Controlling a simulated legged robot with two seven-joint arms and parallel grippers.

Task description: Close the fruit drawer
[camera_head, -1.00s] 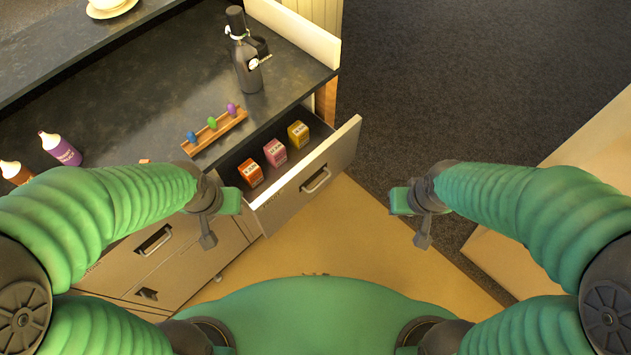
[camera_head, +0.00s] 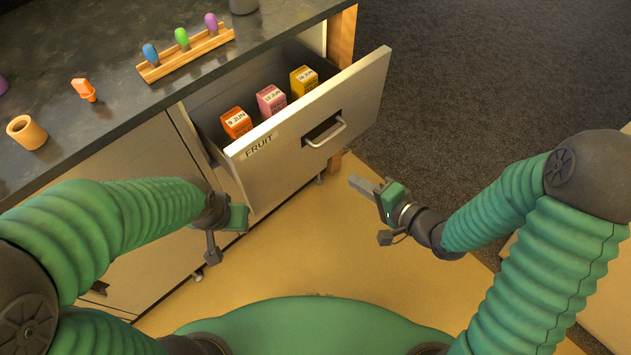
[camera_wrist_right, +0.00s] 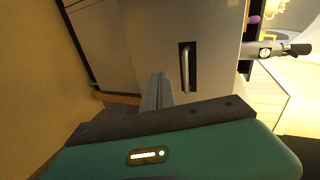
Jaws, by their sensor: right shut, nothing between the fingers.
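The fruit drawer (camera_head: 285,135) is pulled out from the counter, with a "FRUIT" label and a bar handle (camera_head: 325,131) on its front. It holds an orange carton (camera_head: 236,122), a pink carton (camera_head: 270,100) and a yellow carton (camera_head: 303,80). My right gripper (camera_head: 364,184) is shut and empty, to the right of the drawer front and apart from it. The right wrist view shows its shut fingers (camera_wrist_right: 158,92) pointing towards the drawer front, left of the handle (camera_wrist_right: 185,68). My left gripper (camera_head: 238,218) is below the drawer's left end; its fingers do not show clearly.
The dark countertop (camera_head: 110,50) bears a wooden rack (camera_head: 187,56) with coloured pieces, an orange item (camera_head: 84,90) and a tan cup (camera_head: 27,132). Free floor (camera_head: 330,235) lies in front of the drawer. A pale wooden surface is at the right edge.

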